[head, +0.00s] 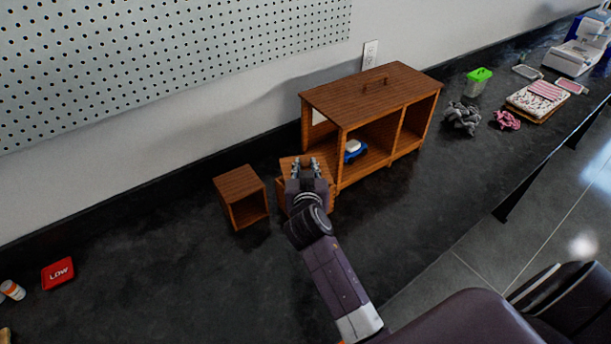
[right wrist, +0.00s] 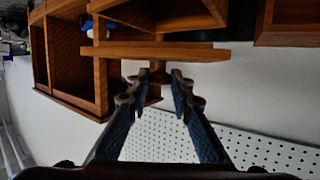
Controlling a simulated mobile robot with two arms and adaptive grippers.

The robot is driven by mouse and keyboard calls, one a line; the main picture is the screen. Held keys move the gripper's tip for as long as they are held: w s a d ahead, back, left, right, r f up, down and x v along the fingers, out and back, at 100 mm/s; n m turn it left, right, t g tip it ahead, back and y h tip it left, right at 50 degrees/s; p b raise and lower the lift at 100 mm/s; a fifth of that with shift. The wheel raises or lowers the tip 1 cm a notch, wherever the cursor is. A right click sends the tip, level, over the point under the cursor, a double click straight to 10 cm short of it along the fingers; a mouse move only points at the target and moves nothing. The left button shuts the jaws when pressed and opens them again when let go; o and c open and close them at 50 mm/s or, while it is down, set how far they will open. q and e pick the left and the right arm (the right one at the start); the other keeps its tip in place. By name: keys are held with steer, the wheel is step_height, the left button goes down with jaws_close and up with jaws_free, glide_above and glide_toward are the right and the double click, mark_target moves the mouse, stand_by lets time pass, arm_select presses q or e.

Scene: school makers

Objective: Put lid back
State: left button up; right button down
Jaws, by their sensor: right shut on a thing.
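A flat wooden lid (right wrist: 205,54) shows in the right wrist view, with a small knob between my fingers. My right gripper (right wrist: 157,76) is shut on that knob. In the head view my right gripper (head: 303,165) is over a small wooden box between the large cabinet and another small box, and it hides much of the box and lid. An open wooden box (right wrist: 160,14) lies right beside the lid in the right wrist view; I cannot tell whether they touch. My left gripper is not in view.
A large wooden cabinet (head: 345,105) with a top handle stands close on the right, with a blue and white object (head: 354,150) inside. Another small open-fronted wooden box (head: 238,184) stands left. A red box (head: 58,273) lies far left. The counter's front middle is free.

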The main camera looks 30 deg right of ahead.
step_height(320, 180, down, 4)
steer(key=shift+r, duration=0.1)
steer(key=c, duration=1.7)
jaws_free()
